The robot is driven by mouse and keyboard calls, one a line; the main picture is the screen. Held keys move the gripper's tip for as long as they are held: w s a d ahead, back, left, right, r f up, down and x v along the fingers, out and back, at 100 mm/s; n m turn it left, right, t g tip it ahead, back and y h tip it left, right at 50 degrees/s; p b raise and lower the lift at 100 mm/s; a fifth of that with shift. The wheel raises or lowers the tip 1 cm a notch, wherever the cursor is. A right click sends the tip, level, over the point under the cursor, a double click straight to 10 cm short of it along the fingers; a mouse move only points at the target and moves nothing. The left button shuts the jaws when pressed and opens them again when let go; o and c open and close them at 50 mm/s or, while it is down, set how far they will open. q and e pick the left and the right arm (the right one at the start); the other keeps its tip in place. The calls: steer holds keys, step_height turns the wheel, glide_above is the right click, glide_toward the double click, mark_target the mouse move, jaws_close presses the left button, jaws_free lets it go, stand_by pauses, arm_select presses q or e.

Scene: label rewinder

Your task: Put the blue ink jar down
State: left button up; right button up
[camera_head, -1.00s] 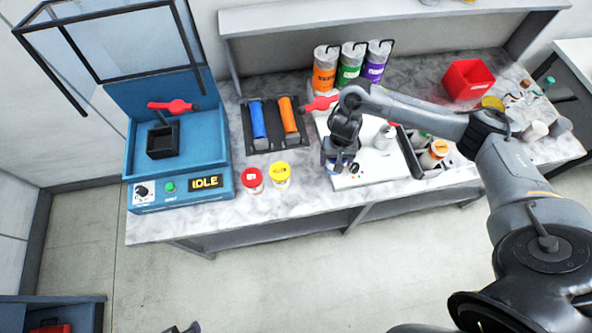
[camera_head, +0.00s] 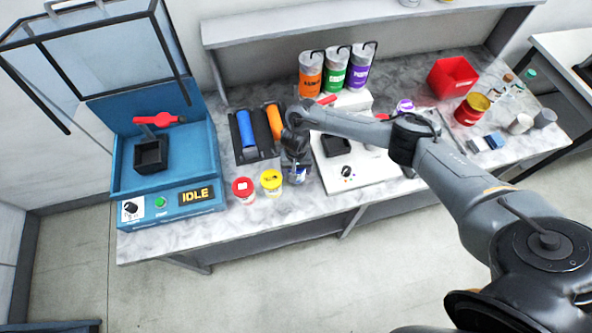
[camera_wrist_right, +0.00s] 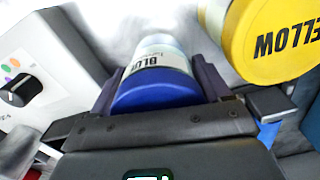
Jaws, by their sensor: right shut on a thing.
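The blue ink jar (camera_wrist_right: 157,92), with a blue lid and a white label reading BLUE, is between the fingers of my right gripper (camera_wrist_right: 157,80) in the right wrist view. In the head view my right gripper (camera_head: 297,168) points down at the worktop, just right of the yellow-lidded jar (camera_head: 271,182). The blue jar is mostly hidden there by the gripper. Whether its base touches the worktop cannot be told. The yellow lid (camera_wrist_right: 275,40) also shows close by in the wrist view. My left gripper is not in view.
A red-lidded jar (camera_head: 243,189) stands left of the yellow one. A white device with a knob (camera_head: 328,176) is close on the right. Blue and orange rollers (camera_head: 246,130) lie behind. The blue IDLE machine (camera_head: 165,205) is at left. The worktop's front edge is near.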

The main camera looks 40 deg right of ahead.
steer(key=shift+w+f, duration=0.1)
steer(key=shift+f, duration=0.45)
steer(key=shift+f, duration=0.1)
steer(key=o, duration=1.3)
steer(key=shift+r, duration=0.3)
step_height(320, 180, up, 11)
steer(key=shift+f+p, duration=0.15)
steer(key=shift+p, duration=1.05)
steer(key=shift+r, duration=0.45)
